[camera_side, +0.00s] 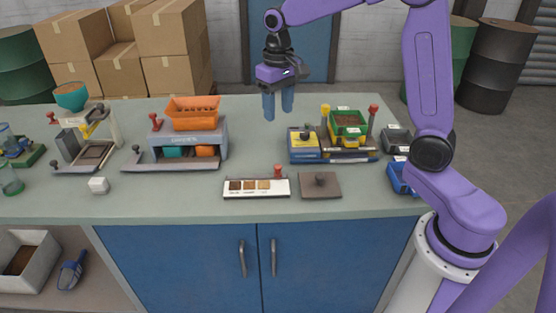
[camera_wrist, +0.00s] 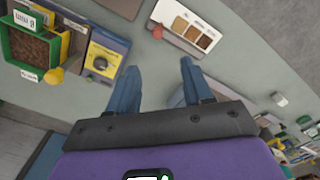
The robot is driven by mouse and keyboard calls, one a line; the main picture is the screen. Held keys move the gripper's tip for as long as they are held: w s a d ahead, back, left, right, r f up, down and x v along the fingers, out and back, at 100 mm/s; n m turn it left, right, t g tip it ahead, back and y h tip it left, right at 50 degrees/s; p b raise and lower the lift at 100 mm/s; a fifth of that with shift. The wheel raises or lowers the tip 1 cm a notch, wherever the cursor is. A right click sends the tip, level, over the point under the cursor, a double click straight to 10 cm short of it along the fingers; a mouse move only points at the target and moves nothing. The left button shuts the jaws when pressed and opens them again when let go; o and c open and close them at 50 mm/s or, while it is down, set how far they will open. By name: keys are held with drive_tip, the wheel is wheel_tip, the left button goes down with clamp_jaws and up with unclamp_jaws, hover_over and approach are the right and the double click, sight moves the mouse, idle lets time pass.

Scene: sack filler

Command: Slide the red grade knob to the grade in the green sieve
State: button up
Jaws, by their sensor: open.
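The red grade knob (camera_side: 278,170) stands at the right end of the white grade strip (camera_side: 256,194), by its back edge. The strip carries three brown swatches, darkest at left and lightest at right. The knob also shows in the wrist view (camera_wrist: 158,32), at the strip's left end there. The green sieve (camera_side: 348,131) at the right of the bench holds brown grains; in the wrist view (camera_wrist: 66,46) they look dark reddish brown. My gripper (camera_side: 278,112) is open and empty above the bench, behind the strip and apart from the knob.
An orange hopper (camera_side: 195,115) stands at left.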

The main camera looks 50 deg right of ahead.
sight(277, 166)
drive_tip(key=f, duration=1.1)
drive_tip(key=w+f, duration=0.1)
drive_tip(key=f, duration=0.5)
drive_tip(key=shift+d+f, duration=0.25)
drive_tip(key=shift+d, duration=0.15)
drive_tip(key=shift+s, duration=0.1)
drive_tip(key=shift+a, duration=0.1)
clamp_jaws()
